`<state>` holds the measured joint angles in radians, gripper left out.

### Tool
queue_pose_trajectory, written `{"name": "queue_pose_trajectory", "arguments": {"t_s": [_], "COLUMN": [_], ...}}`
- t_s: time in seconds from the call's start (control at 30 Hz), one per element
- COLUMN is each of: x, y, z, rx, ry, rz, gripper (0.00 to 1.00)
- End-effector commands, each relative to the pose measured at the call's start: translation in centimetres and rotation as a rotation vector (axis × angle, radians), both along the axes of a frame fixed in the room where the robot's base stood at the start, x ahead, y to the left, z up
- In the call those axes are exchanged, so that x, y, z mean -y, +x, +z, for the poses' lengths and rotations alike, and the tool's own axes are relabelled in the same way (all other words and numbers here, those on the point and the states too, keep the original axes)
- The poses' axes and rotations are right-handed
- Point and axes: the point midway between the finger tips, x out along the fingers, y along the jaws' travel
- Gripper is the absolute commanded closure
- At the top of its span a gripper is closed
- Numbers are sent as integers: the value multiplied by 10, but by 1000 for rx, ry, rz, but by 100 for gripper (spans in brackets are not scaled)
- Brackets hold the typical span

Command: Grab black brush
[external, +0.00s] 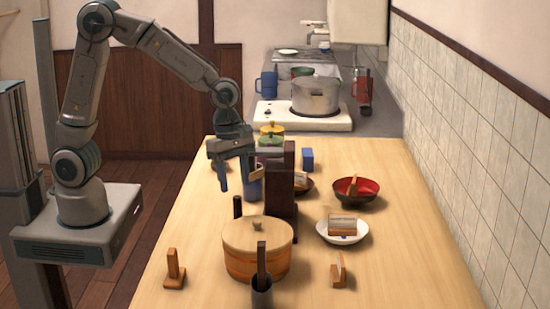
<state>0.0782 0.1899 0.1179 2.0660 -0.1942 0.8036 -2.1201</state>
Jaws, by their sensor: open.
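My gripper (237,180) is open and points down over the far left part of the table, with nothing visible between its fingers. I cannot tell for sure which thing is the black brush. A dark handle (261,262) rises from a grey cup (262,292) at the front. Several brush-like things with brown wooden parts stand about: one at the front left (175,268), one at the front right (338,270). The jaws partly cover what lies behind them.
The lidded wooden tub (258,262) and a tall dark wooden block (283,200) stand mid-table. A white plate (324,238), a red bowl (370,193) and a blue block (307,159) lie to the right. The table's right side (420,240) is clear.

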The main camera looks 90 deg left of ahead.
Motion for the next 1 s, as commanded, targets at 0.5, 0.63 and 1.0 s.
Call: {"name": "queue_pose_trajectory", "arguments": {"t_s": [0.5, 0.63, 1.0], "x": [6, 8, 10], "y": [5, 6, 9], "z": [-60, -79, -93], "rx": [-4, -3, 2], "ry": [0, 0, 1], "rz": [-1, -2, -3], "gripper": [53, 53, 53]}}
